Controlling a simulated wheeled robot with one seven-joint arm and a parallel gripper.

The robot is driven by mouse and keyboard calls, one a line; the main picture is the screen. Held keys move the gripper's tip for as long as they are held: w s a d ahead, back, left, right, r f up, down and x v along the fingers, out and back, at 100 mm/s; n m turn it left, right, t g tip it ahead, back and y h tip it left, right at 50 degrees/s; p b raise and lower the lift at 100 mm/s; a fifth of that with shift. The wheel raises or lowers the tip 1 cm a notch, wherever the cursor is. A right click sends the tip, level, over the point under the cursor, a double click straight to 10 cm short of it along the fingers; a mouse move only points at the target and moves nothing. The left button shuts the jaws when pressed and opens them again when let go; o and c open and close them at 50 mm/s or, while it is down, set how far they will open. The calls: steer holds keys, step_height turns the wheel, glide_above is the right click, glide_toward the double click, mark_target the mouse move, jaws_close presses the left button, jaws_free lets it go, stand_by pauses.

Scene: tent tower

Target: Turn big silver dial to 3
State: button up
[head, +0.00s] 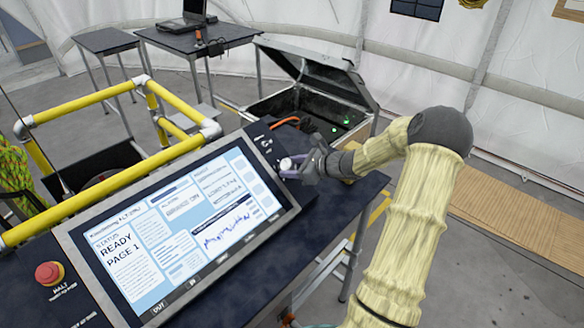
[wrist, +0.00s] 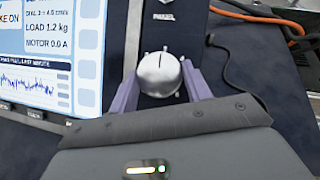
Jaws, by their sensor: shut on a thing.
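The big silver dial (wrist: 159,74) sits on a dark panel just right of the screen in the wrist view. A dark line on its face points nearly straight up. My gripper (wrist: 160,90) has a purple finger on each side of the dial and is shut on it. In the head view my gripper (head: 300,165) reaches the panel at the right end of the screen, and the dial (head: 288,167) is partly hidden there. The numbers around the dial are not readable.
The screen (head: 170,235) reads READY PAGE 1. A red HALT button (head: 50,274) is at the lower left. Yellow rails (head: 100,200) run behind the console. An open black case (head: 310,85) with green lights and an orange cable stands behind. A table (head: 195,40) holds a laptop.

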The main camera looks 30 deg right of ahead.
steer(key=o, duration=0.7)
steer(key=b+v, duration=0.2)
steer(key=v, duration=1.5)
steer(key=shift+s+d, duration=0.2)
steer(key=shift+s, duration=0.05)
